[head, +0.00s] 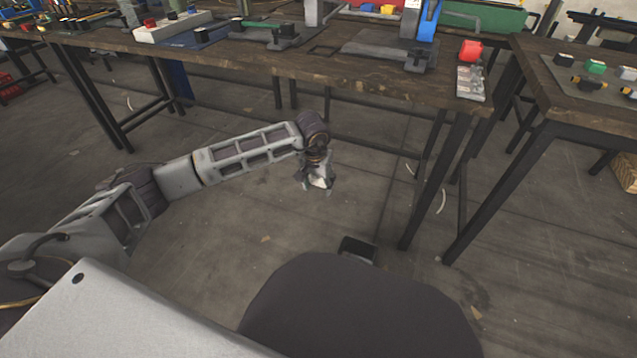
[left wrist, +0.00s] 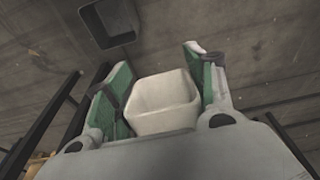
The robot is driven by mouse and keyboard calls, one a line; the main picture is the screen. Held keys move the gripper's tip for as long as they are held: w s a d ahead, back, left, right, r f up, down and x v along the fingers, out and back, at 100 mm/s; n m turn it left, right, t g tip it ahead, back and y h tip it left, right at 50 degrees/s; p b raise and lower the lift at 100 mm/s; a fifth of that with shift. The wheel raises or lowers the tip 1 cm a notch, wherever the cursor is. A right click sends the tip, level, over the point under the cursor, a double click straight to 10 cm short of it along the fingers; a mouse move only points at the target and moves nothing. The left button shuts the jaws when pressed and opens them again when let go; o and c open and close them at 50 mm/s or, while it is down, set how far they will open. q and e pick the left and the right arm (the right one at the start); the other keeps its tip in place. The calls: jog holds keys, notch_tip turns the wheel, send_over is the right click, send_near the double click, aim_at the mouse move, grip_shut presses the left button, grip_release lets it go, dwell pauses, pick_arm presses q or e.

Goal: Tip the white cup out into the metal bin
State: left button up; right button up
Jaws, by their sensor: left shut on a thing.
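My left gripper (head: 318,184) hangs low over the floor in the head view, pointing down. It is shut on the white cup (head: 321,182), of which only a small part shows there. In the left wrist view the white cup (left wrist: 163,103) sits between the two green-padded fingers (left wrist: 160,95), and its open, squarish mouth shows; I cannot make out any contents. The metal bin (left wrist: 108,24) is a dark square open box on the floor, apart from the cup. In the head view the bin (head: 358,248) is below and right of the gripper, partly hidden by a dark rounded shape.
A long wooden workbench (head: 270,75) with dark metal legs stands behind the gripper, holding presses and a red part (head: 470,50). A second bench (head: 590,100) is at the right. The concrete floor around the gripper is clear.

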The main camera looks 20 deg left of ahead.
pick_arm(q)
jog(key=s+d+m+g+b, duration=0.1)
jog(key=d+g+b, duration=0.1)
jog(key=d, duration=1)
jog(key=s+d+f+n+t+h, duration=0.2)
jog(key=f+n+h, duration=0.3)
jog(key=n, duration=0.8)
jog(key=s+d+f+n+t+h, duration=0.2)
jog(key=d+f+n+t+h, duration=0.3)
jog(key=f+n, duration=0.5)
jog(key=n+h, duration=0.1)
jog(key=n, duration=0.2)
jog(key=shift+s+d+t, duration=0.15)
jog(key=shift+s+t, duration=0.1)
jog(key=shift+t, duration=0.05)
dwell(0.3)
jog(key=shift+s+f+n+t, duration=0.2)
jog(key=shift+s+n+t, duration=0.25)
jog(key=shift+t, duration=0.25)
